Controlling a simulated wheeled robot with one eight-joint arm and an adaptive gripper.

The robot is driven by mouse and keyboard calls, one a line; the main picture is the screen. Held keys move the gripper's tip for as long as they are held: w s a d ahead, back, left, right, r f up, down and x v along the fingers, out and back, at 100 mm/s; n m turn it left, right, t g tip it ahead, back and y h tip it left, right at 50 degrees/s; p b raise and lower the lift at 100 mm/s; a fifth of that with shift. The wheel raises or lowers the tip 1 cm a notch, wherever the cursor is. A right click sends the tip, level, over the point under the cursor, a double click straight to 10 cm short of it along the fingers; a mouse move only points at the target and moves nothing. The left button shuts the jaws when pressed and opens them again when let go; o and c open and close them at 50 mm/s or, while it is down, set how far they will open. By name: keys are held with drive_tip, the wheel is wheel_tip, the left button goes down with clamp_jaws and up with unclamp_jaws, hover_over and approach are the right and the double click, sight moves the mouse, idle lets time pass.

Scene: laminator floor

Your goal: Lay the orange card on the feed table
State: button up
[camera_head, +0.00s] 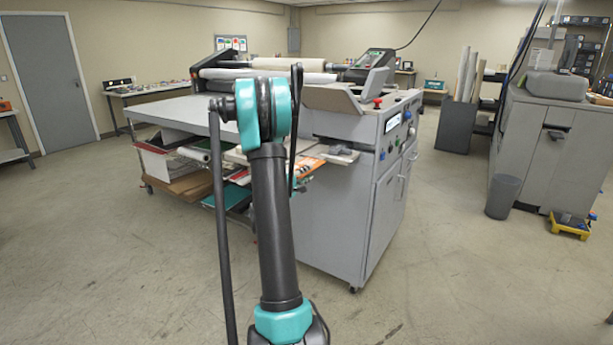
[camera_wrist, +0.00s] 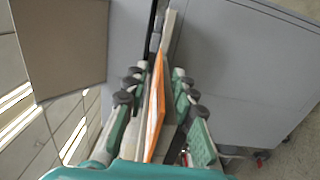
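The orange card (camera_wrist: 156,105) shows edge-on in the wrist view as a narrow strip between the fingers of my gripper (camera_wrist: 159,78). The fingers lie close on both sides of it, and it runs back towards the palm. In the head view my arm hides most of the gripper. An orange and white patch (camera_head: 306,168) shows just right of the arm, by the machine's lower shelf; I cannot tell whether it is the held card. The feed table (camera_head: 172,108) is the flat grey top on the machine's left, partly covered by my arm.
The grey machine cabinet (camera_head: 335,215) stands close ahead, with rollers (camera_head: 275,76) above. Sheets and boards (camera_head: 178,180) lie on shelves under the table. A second grey machine (camera_head: 545,145) and a bin (camera_head: 502,196) stand at right. The floor at left is clear.

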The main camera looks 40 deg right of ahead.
drive_tip(key=s+a+f+m+y, duration=0.1)
drive_tip(key=s+a+f+y, duration=0.3)
drive_tip(key=s+a, duration=0.5)
drive_tip(key=s+a+f+m+g+y, duration=0.1)
drive_tip(key=s+a+f+y, duration=0.4)
drive_tip(key=a, duration=1.4)
drive_tip(key=s+a+f+m+g+y, duration=0.1)
drive_tip(key=s+a+f+y, duration=0.3)
drive_tip(key=s+a, duration=1)
drive_tip(key=m+y, duration=0.1)
drive_tip(key=y, duration=0.2)
drive_tip(key=shift+a+f+y, duration=0.2)
drive_tip(key=shift+a+y, duration=0.2)
